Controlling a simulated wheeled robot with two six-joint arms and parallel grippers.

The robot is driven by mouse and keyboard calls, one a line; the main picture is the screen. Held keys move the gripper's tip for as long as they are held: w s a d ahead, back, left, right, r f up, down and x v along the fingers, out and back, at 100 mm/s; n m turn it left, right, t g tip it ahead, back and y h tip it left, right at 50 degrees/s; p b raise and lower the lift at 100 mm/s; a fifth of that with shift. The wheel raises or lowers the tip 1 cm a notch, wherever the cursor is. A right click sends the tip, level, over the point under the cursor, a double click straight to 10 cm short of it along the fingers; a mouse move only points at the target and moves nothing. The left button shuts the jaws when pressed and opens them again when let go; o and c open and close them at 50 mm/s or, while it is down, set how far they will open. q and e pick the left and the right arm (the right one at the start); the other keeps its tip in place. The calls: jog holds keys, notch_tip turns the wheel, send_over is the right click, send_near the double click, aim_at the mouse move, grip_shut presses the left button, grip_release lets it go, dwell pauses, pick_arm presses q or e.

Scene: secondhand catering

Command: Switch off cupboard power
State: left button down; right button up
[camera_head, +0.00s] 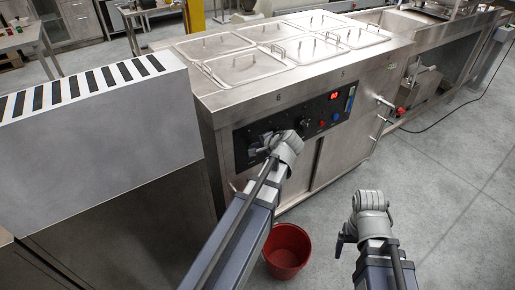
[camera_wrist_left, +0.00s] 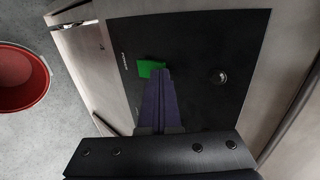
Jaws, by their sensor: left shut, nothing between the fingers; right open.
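The steel cupboard (camera_head: 345,156) has a black control panel (camera_head: 318,115) on its front, with a lit red display (camera_head: 334,96). The panel fills much of the left wrist view (camera_wrist_left: 215,40), where a green switch (camera_wrist_left: 150,67) is lit, with small white lettering beside it. My left gripper (camera_wrist_left: 161,73) is shut and empty, its tips at the green switch's edge; whether they touch is unclear. In the head view its wrist mostly hides it and the switch. My right gripper (camera_head: 343,238) is open, only partly visible, away from the cupboard above the floor.
A red bucket (camera_head: 287,250) stands on the floor between my arms, below the panel. A grey cabinet with a striped top (camera_head: 100,125) stands at left. Pipe taps (camera_head: 383,101) jut from the cupboard's right end. A cable (camera_head: 440,128) lies on the otherwise open floor at right.

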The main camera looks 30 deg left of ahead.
pick_arm(q)
jog(key=shift+r, duration=0.1)
pick_arm(e)
jog(key=shift+r, duration=0.1)
pick_arm(q)
jog(key=shift+r+p, duration=0.7)
jog(key=shift+p, duration=0.15)
pick_arm(e)
jog(key=shift+r, duration=0.7)
pick_arm(q)
jog(key=shift+s, duration=0.1)
